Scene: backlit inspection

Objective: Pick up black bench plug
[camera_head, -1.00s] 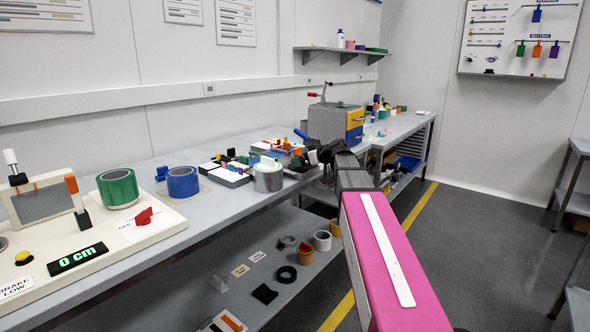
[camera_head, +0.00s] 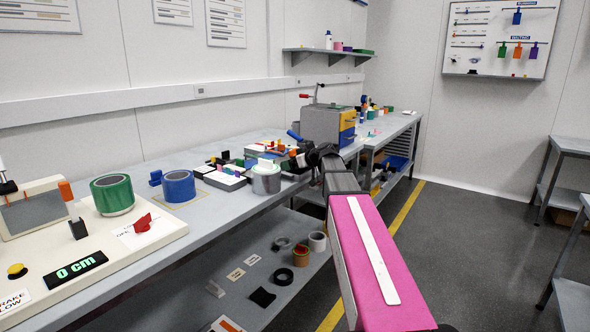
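I cannot make out for certain which thing is the black bench plug. Small dark pieces lie among the coloured parts on the bench (camera_head: 222,215), too small to name. A flat black piece (camera_head: 262,297) lies on the lower shelf. My arm, with its pink link, reaches forward over the bench's front edge. My gripper (camera_head: 298,158) is at the arm's dark far end, near the silver tin and the coloured parts. Its fingers are small and partly hidden, so I cannot tell whether they are open or hold anything.
A silver tin (camera_head: 266,180) stands near the front edge. A grey drawer box (camera_head: 325,125) stands behind my gripper. Floor is open at right.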

